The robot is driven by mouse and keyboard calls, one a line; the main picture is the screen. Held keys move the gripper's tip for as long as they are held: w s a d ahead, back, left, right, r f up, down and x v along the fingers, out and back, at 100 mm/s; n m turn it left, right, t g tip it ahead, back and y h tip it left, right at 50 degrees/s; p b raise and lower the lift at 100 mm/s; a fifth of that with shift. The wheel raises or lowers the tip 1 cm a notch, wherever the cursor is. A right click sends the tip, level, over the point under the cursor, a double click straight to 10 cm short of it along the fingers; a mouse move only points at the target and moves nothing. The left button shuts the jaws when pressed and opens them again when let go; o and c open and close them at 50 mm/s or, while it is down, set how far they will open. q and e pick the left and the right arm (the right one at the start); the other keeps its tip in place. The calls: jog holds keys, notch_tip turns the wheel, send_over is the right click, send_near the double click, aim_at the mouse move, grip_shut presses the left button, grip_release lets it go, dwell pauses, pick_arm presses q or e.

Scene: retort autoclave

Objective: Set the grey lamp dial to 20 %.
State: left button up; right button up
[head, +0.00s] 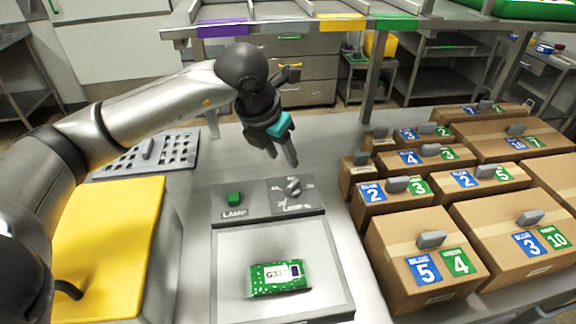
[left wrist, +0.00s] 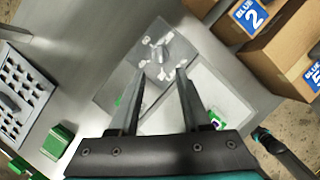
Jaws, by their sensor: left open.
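The grey lamp dial (head: 293,186) sits on the right half of a grey panel behind a light tray, with pale scale marks around it. I cannot read which mark its pointer is at. In the left wrist view the dial (left wrist: 160,52) lies ahead of the fingertips, between their lines. A green lamp button (head: 234,198) is on the panel's left half, above the word LAMP. My left gripper (head: 292,158) is open and empty, above and behind the dial, apart from it; it also shows in the left wrist view (left wrist: 160,84).
A green G33 packet (head: 279,278) lies on the light tray (head: 225,300) in front of the panel. Several cardboard boxes (head: 415,240) with number labels stand at right. A yellow-topped block (head: 110,240) and a slotted plate (head: 150,152) are at left. A shelf (head: 290,22) spans the back.

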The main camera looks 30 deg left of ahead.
pick_arm(q)
jog(key=v, duration=0.4)
dwell(0.5)
